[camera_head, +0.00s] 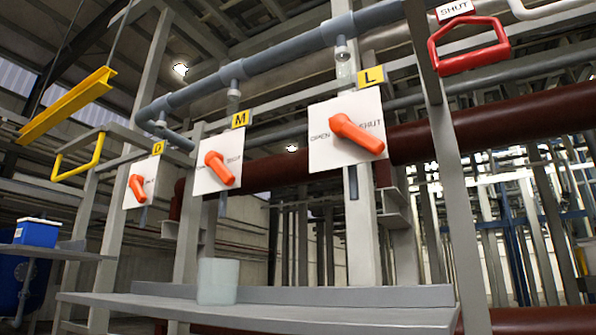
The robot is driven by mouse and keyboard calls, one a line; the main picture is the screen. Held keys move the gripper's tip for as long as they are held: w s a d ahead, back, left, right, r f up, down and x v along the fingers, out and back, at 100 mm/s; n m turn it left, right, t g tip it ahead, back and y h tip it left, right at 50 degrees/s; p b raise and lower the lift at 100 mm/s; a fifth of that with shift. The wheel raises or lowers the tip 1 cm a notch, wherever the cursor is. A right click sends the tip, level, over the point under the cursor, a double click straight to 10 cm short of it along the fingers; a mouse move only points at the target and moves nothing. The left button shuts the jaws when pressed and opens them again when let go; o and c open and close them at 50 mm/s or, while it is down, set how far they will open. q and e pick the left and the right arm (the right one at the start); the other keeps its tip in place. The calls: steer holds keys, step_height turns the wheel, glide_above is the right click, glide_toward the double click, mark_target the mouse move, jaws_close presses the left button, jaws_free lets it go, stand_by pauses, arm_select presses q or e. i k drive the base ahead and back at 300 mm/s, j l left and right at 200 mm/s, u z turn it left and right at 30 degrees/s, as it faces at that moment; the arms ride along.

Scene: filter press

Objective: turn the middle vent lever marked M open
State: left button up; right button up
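The middle vent lever (221,168) is orange and sits on a white plate (206,181) under a yellow tag marked M (240,119). Its handle points down and to the right from its pivot. Lettering on the plate's right side seems to read SHUT; any lettering on the left is hidden or too small to read. Neither of my grippers shows in the head view, and nothing is touching the lever.
A similar orange lever (357,133) marked L is at right, its plate reading OPEN and SHUT; another (137,187) is at left. A pale cup (217,281) stands on the grey shelf (330,312) below. A red handle (468,57) and yellow handle (80,167) flank the levers.

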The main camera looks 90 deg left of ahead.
mark_target(214, 159)
steer(key=u, duration=3.25)
